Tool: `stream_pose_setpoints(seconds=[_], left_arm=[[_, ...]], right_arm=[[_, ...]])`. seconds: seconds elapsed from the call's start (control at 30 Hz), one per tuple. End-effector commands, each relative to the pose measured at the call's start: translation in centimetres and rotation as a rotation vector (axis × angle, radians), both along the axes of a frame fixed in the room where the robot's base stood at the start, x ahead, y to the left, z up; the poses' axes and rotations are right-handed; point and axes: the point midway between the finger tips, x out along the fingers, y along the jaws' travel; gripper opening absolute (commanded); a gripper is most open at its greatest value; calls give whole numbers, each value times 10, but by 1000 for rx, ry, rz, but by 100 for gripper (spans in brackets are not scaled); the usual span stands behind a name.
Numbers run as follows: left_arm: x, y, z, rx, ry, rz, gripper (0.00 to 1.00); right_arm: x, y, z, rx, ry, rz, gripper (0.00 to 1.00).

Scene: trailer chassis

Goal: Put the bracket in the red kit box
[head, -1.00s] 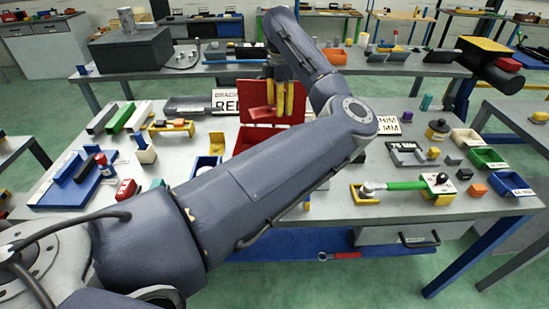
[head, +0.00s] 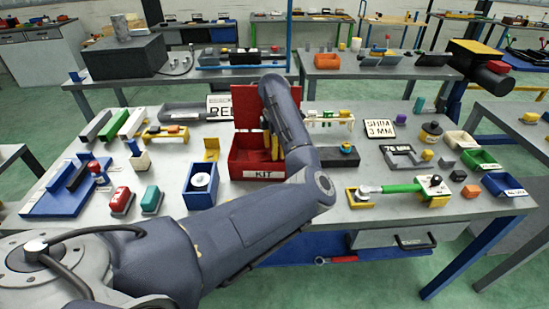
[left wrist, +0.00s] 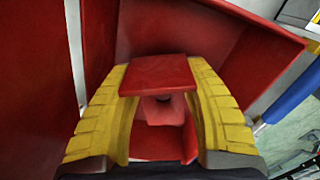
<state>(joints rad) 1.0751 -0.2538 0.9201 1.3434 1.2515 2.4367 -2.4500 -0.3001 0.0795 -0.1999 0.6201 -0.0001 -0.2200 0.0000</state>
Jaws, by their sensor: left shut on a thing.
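The red kit box (head: 242,165), labelled KIT, stands open on the table with its red lid raised at the back. My left gripper (head: 271,150) has its yellow fingers down in the box opening, partly behind its front wall. In the left wrist view, the gripper (left wrist: 160,95) is shut on the red bracket (left wrist: 160,75), whose flat plate lies between the fingers. Red walls of the kit box (left wrist: 225,30) surround it there. I cannot tell whether the bracket touches the box floor. The bracket is hidden in the head view. My right gripper is not in view.
A yellow angled piece (head: 211,148) is left of the kit box. A green-handled ratchet (head: 400,188) lies to the right. Small bins (head: 480,160) line the table's right side.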

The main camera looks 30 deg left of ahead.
Motion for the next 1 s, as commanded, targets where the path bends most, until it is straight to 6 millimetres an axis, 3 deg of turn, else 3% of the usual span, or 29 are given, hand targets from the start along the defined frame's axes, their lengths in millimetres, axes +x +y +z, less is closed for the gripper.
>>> stream_pose_setpoints(seconds=[0.4,0.9,0.93,1.0], left_arm=[[0,0,-36,1,0,0,1],[0,0,-42,1,0,-1,1],[0,0,-43,0,1,-1,51],[0,0,-42,0,1,-1,59]], right_arm=[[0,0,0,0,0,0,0],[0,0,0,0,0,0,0],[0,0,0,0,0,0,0],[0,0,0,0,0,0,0]])
